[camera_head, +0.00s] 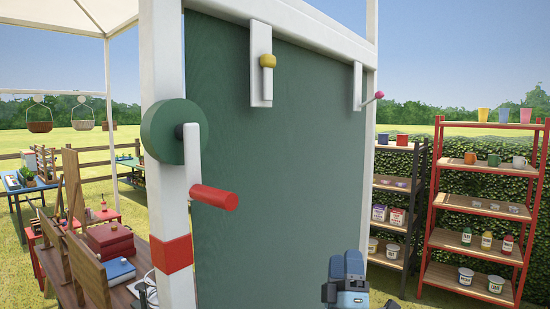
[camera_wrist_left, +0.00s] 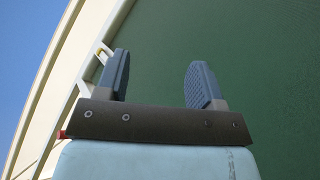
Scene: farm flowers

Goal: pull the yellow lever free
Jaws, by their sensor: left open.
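The yellow lever (camera_head: 267,61) shows as a rounded yellow knob on a white upright plate (camera_head: 260,88) near the top of the green board. My left gripper (camera_head: 347,262) is at the bottom of the head view, below and to the right of the yellow lever and well apart from it. In the left wrist view my left gripper (camera_wrist_left: 160,80) has its two blue fingers spread wide with nothing between them. A small pale fitting (camera_wrist_left: 103,52) shows beside the left finger; I cannot tell which one it is. My right gripper is not in view.
The green board (camera_head: 290,170) stands in a white frame. A red-handled crank (camera_head: 213,197) sticks out from a green wheel (camera_head: 165,132) on the left post. A pink-tipped lever (camera_head: 379,95) is on the right. Shelves (camera_head: 480,205) stand behind at right.

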